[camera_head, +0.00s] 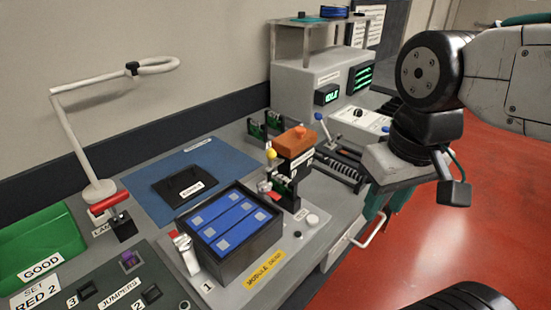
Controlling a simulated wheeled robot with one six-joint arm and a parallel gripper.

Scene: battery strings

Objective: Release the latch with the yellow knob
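The yellow knob (271,153) is small and round. It sits at the left side of an orange block (294,141) on the bench, above a small metallic fitting (265,187). The latch under the knob is too small to make out in detail. My gripper (385,165) hangs from the arm at the right, to the right of the knob and clearly apart from it. Its fingers are not clear enough to tell whether they are open or shut.
A dark tray with blue modules (273,234) stands in front of the knob. A blue-balled lever (319,117) and a coil-like rod (337,170) lie between the knob and my gripper. A grey machine (300,85) stands behind. Red floor is open at right.

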